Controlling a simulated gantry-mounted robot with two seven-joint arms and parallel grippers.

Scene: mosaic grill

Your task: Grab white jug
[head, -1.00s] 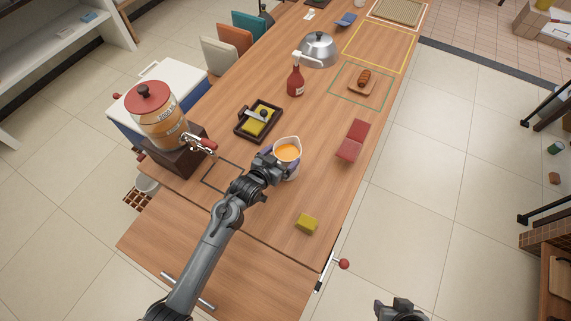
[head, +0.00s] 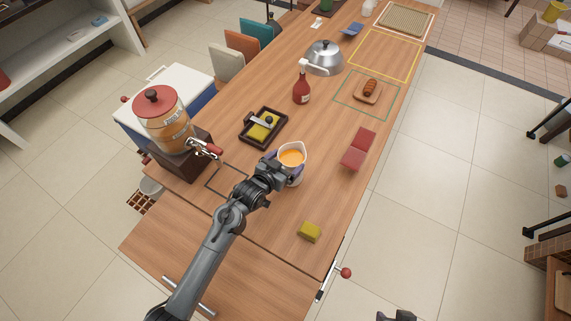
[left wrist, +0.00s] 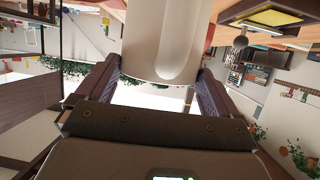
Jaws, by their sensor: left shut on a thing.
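The white jug (head: 297,174) holds an orange liquid and is upright in the head view, over the middle of the wooden table. My left gripper (head: 279,167) is shut on the jug, with a finger on each side of its body. In the left wrist view the jug's pale wall (left wrist: 165,45) fills the space between the two dark fingers (left wrist: 160,85). I cannot tell from the head view whether the jug's base touches the table. A small part of my right gripper (head: 396,315) shows at the bottom edge, and its fingers cannot be made out.
The drink dispenser (head: 163,122) with a red lid stands left of the jug. A dark tray (head: 249,136) with a yellow sponge, a red bottle (head: 301,92) and a metal dome (head: 323,54) are farther back. A yellow sponge (head: 309,232) lies nearer. A red folded item (head: 357,149) lies right.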

